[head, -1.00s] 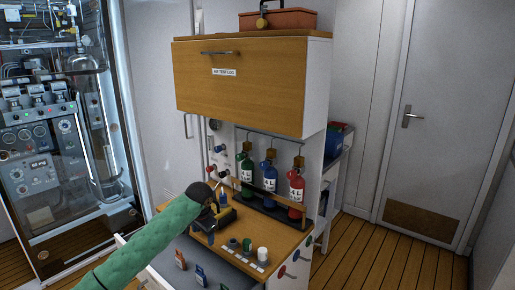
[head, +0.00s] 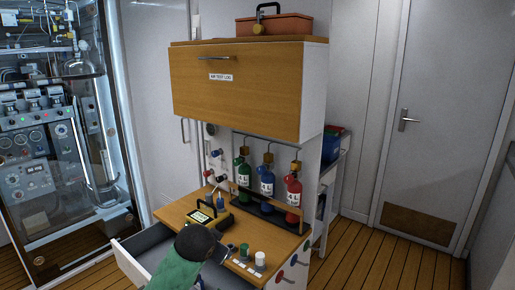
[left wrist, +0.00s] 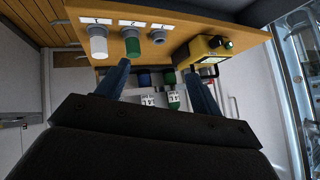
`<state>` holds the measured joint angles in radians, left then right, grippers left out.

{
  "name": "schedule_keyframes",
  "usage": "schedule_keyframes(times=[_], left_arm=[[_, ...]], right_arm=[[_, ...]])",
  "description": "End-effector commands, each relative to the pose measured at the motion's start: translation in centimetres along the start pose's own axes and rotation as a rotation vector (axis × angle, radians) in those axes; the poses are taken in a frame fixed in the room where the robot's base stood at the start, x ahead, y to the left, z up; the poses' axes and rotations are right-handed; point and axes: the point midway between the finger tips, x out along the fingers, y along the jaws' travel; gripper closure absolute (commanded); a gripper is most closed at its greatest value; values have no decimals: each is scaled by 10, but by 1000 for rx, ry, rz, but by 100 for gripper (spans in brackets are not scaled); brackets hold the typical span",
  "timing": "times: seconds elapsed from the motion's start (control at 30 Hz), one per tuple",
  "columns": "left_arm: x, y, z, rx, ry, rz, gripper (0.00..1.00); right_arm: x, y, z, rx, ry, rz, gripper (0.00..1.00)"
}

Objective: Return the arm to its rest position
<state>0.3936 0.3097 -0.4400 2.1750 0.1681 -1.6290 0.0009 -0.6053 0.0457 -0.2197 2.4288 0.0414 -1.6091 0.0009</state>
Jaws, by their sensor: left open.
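My left arm, in a green sleeve, comes in at the bottom of the head view, its black wrist (head: 194,242) over the front of the wooden worktop (head: 176,213). In the left wrist view my left gripper (left wrist: 157,68) has its two blue fingers spread apart, with nothing held between them. The worktop edge with its numbered fittings lies just beyond the fingertips. A yellow and black device with a lit screen (head: 207,208) sits on the worktop; it also shows in the wrist view (left wrist: 202,50). My right gripper is not in view.
Green (head: 243,172), blue (head: 266,180) and red (head: 293,189) bottles stand in a rack behind the worktop. A grey drawer (head: 128,262) is open at the front left. A wooden cabinet (head: 240,85) hangs above. The floor at right is clear.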

Motion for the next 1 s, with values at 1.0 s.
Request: schedule_keyframes(times=[1.0], left_arm=[[-63, 146, 280, -344, -273, 157, 34]], right_arm=[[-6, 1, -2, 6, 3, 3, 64]])
